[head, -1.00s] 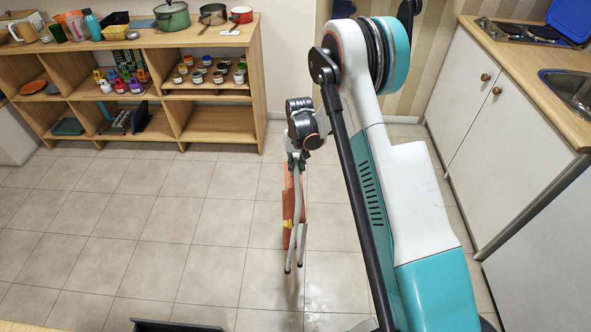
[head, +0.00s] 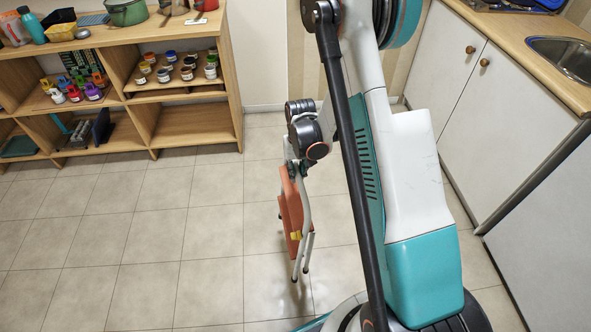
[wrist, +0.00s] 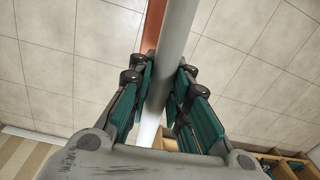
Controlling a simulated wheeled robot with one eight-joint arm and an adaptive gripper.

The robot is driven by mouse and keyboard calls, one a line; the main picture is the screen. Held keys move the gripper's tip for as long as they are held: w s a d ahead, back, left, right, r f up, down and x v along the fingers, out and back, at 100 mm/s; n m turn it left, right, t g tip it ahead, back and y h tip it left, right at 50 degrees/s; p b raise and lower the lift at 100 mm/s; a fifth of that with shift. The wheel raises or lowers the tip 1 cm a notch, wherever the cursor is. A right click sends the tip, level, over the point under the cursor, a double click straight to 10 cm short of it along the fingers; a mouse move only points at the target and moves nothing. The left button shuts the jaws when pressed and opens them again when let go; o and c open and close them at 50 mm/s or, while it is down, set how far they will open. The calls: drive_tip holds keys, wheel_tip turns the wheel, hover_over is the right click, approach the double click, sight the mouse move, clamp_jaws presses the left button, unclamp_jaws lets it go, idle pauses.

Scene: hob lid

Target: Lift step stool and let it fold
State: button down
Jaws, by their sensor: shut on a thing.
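The step stool (head: 291,212) hangs below my gripper (head: 297,166) in the head view, with orange-red panels, a yellow patch and grey tube legs. Its legs lie close together, so it looks folded or nearly so. Its feet seem to be above the tiled floor, but the exact gap is hard to tell. In the wrist view my gripper (wrist: 160,100) is shut on a grey tube of the step stool (wrist: 178,35), with teal pads on both sides of it. An orange strip of the stool shows beside the tube. Most of the stool is hidden there.
A wooden shelf unit (head: 190,122) with jars, bottles and pots stands at the back left. White cabinets (head: 455,95) with a wooden counter and sink (head: 568,58) line the right side. The tiled floor (head: 150,240) to the left is clear.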

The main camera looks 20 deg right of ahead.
drive_tip(key=w+a+h, duration=0.1)
drive_tip(key=a, duration=0.7)
drive_tip(key=shift+w+h, duration=0.3)
drive_tip(key=shift+w, duration=0.1)
idle(2.1)
